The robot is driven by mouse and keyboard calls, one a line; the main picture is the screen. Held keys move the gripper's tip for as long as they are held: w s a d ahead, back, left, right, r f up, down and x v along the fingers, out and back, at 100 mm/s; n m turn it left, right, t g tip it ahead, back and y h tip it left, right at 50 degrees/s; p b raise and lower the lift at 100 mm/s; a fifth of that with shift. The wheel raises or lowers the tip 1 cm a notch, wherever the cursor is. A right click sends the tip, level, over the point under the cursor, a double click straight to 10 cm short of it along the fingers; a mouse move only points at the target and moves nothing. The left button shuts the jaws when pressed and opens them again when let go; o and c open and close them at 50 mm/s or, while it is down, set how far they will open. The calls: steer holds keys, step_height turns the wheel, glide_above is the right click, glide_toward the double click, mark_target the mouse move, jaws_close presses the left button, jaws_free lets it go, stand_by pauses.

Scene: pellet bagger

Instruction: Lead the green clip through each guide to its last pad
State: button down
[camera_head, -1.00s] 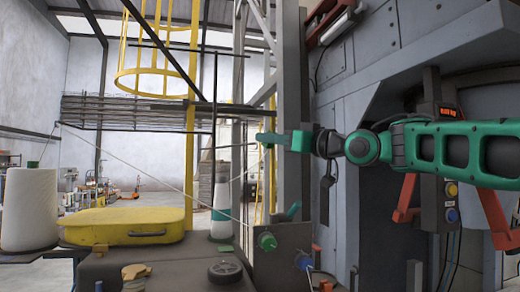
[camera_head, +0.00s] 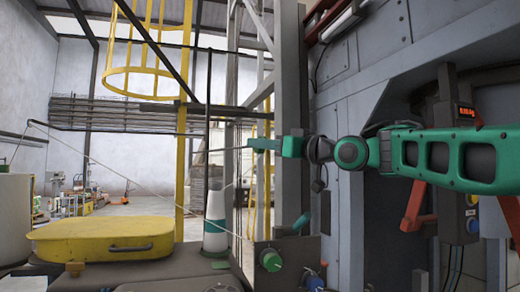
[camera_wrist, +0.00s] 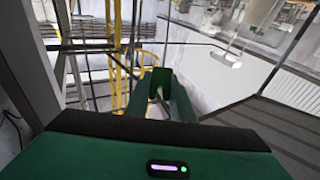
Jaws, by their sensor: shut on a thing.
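My gripper (camera_head: 265,144) reaches left from the right side, high in front of the grey frame post. In the wrist view its fingers (camera_wrist: 158,88) are close together around a small green piece (camera_wrist: 156,78), seemingly the green clip; the fingers hide part of it. A thin pale thread (camera_head: 120,175) slopes from the tip of a dark rod at the left toward the panel below my gripper. I cannot make out the guides or the last pad clearly.
A yellow case (camera_head: 103,239) lies on the dark table, beside a white cone with a green band (camera_head: 215,222). A black upright pole and yellow ladder stand behind; grey machinery fills the right.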

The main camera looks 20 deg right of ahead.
steer(key=shift+w, duration=0.1)
steer(key=shift+w+d+f, duration=0.15)
steer(key=shift+w+f, duration=0.2)
steer(key=shift+w, duration=0.8)
steer(key=shift+w+d+f, duration=0.15)
steer(key=shift+w+f, duration=0.15)
steer(key=shift+w, duration=0.9)
steer(key=shift+w+d+f, duration=0.15)
steer(key=shift+w+f, duration=0.2)
steer(key=shift+w, duration=0.8)
steer(key=shift+s, duration=0.1)
steer(key=shift+s+a, duration=0.15)
steer(key=shift+s, duration=1.05)
steer(key=shift+s+a, duration=0.15)
steer(key=shift+s, duration=1.05)
